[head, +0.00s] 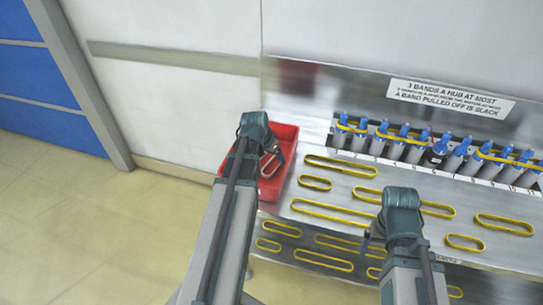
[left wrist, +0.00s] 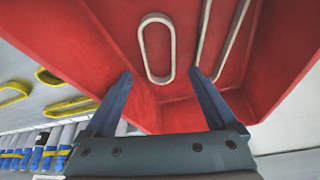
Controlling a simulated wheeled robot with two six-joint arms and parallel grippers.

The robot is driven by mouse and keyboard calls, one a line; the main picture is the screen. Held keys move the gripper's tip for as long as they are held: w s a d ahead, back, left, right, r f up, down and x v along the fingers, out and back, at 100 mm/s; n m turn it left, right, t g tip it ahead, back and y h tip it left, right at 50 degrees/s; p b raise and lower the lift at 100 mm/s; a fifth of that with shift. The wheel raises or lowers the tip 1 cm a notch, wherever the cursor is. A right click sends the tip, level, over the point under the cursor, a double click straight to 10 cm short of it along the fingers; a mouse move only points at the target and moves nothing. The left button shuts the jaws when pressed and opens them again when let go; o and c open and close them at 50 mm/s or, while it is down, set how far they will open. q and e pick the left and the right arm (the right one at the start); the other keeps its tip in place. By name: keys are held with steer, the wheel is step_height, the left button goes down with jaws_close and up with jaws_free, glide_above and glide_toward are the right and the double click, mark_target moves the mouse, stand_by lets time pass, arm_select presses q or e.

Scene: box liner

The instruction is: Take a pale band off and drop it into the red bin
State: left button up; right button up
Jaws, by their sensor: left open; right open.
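The red bin (head: 287,136) stands at the left end of the metal bench. Two pale bands lie in it: a short loop (left wrist: 144,47) and a longer one (left wrist: 234,40), partly out of frame in the left wrist view. My left gripper (head: 270,152) is over the bin, open, with nothing between its fingers (left wrist: 160,76). My right gripper (head: 390,244) is open above the bench's front part, its fingers mostly hidden by its own wrist. The bands on the blue-topped hubs (head: 402,131) look yellow; I see no pale band there.
Several loose yellow bands (head: 341,166) lie flat on the metal bench (head: 300,195) and on a lower shelf at its front. A sign (head: 450,99) is on the back panel. Open floor (head: 90,230) lies left of the bin.

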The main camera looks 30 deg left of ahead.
arm_select(q)
steer(key=p+v, duration=1.2)
steer(key=v, duration=0.1)
steer(key=shift+s+r, duration=0.15)
steer(key=shift+r, duration=0.1)
steer(key=shift+f, duration=0.15)
steer(key=b+x, duration=1.2)
steer(key=x, duration=0.1)
steer(key=shift+f, duration=0.15)
steer(key=shift+r, duration=0.2)
steer(key=p+v, duration=1.2)
steer(key=v, duration=0.1)
steer(key=b+x, duration=1.3)
steer(key=x, duration=0.1)
steer(key=shift+f, duration=0.15)
step_height(320, 180, up, 13)
steer(key=p, duration=1.3)
